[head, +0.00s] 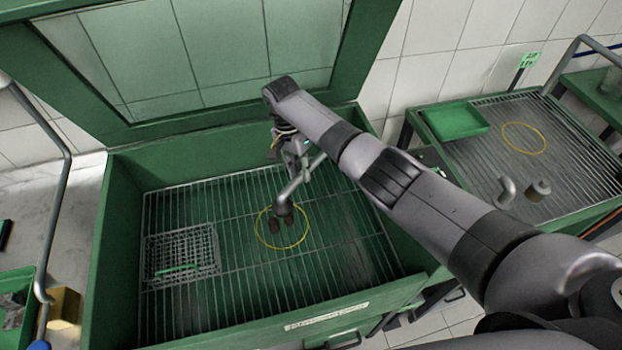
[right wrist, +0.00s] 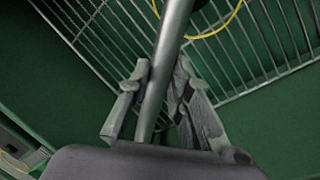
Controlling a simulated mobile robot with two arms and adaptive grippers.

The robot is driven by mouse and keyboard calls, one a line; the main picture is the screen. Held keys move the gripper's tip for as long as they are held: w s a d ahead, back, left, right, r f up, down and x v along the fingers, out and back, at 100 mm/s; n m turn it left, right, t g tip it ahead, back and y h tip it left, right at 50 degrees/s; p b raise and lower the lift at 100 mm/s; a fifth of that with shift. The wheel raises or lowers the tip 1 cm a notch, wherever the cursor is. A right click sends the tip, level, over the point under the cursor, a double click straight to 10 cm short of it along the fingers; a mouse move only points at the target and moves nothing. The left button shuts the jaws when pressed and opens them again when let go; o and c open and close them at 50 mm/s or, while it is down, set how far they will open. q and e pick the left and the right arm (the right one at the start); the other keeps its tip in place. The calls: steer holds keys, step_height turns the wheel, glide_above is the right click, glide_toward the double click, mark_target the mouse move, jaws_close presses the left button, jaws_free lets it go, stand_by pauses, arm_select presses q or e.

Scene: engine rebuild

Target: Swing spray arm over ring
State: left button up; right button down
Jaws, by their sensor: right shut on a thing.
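The spray arm (head: 291,187) is a grey bent metal pipe inside the green wash cabinet. My right gripper (head: 300,150) is at its upper part. In the right wrist view my right gripper (right wrist: 167,82) is shut on the spray arm (right wrist: 163,62), with a finger on each side of the pipe. The yellow ring (head: 282,249) lies on the wire rack. In the head view, the pipe's lower end with dark brown tips (head: 282,214) appears over the ring's area; its height above the rack is unclear. The ring is partly visible in the right wrist view (right wrist: 228,22). My left gripper is not in view.
The wire rack (head: 215,300) has a small mesh basket (head: 182,256) on its left. The cabinet's green lid (head: 100,128) stands open behind. At right, another rack (head: 565,165) holds a green tray (head: 455,121), a yellow ring (head: 524,152) and metal parts (head: 507,190).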

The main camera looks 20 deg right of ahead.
steer(key=shift+w+a+m+b, duration=0.3)
steer(key=shift+w+b, duration=0.05)
steer(key=shift+w, duration=0.15)
steer(key=shift+r, duration=0.15)
steer(key=c, duration=1.5)
jaws_free()
steer(key=shift+w, duration=0.1)
steer(key=shift+o, duration=0.3)
